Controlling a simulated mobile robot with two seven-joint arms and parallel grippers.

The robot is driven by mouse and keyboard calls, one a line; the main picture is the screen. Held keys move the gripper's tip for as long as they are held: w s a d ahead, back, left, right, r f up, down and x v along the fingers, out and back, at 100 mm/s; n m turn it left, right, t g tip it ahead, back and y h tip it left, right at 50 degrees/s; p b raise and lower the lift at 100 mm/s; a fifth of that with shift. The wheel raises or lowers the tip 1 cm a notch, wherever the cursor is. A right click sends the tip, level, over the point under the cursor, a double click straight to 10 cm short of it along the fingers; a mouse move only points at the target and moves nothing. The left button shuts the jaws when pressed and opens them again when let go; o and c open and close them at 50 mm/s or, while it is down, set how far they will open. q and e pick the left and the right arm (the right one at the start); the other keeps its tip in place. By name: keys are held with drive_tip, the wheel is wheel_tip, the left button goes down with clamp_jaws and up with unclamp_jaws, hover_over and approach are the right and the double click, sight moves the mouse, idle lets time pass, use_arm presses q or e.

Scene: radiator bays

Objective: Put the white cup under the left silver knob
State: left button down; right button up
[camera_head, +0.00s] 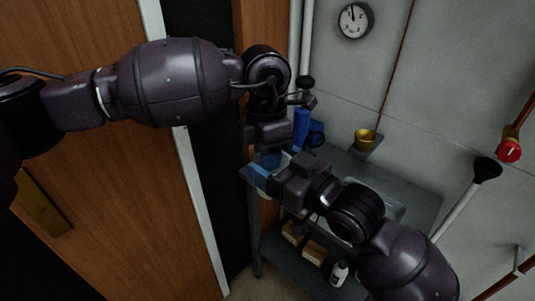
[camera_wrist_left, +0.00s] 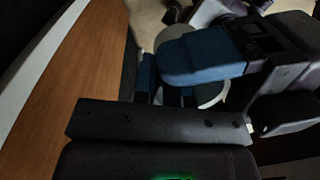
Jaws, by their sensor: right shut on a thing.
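My right gripper (camera_head: 262,178) reaches in from the lower right at the left end of a grey shelf unit. It is shut on a pale round thing, likely the white cup (camera_wrist_left: 212,98); in the left wrist view a blue fingertip (camera_wrist_left: 195,58) of it covers much of this thing. My left gripper (camera_head: 270,158) points down just above and behind the right one. In the left wrist view its fingers (camera_wrist_left: 166,92) look apart, close beside the pale thing; contact cannot be told. I cannot make out a silver knob clearly.
The grey shelf (camera_head: 415,200) holds a blue bottle (camera_head: 301,125) and a dark blue mug (camera_head: 316,135). A gold cup (camera_head: 366,141) sits on a wall bracket. A red knob (camera_head: 509,151) is at right. Boxes (camera_head: 313,253) and a white bottle (camera_head: 339,272) stand below. A wooden door (camera_head: 110,200) is left.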

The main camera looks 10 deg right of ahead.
drive_tip(key=o, duration=0.9)
drive_tip(key=shift+o, duration=0.2)
